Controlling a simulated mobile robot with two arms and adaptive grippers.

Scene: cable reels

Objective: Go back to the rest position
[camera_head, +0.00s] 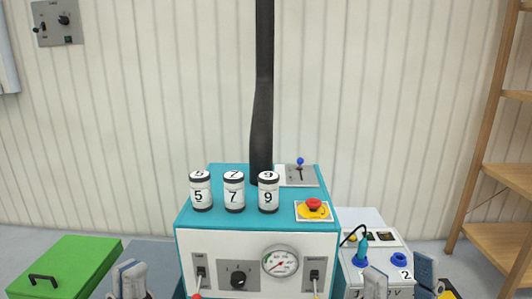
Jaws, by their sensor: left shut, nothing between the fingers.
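My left gripper (128,272) is at the bottom left, in front of the floor between the green box and the teal machine. Its fingers are together and hold nothing. My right gripper (400,275) is at the bottom right, in front of the small white unit (368,223). Its two fingers stand apart, with part of that unit showing between them. I cannot tell how near they are to it. The lower parts of both grippers are cut off by the picture's bottom edge.
A teal and white machine (256,238) stands in the middle, with numbered cylinders (234,192), a red stop button (313,204), a gauge (280,262) and a black pipe. A green box (62,265) is at the left, wooden shelves (505,178) at the right.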

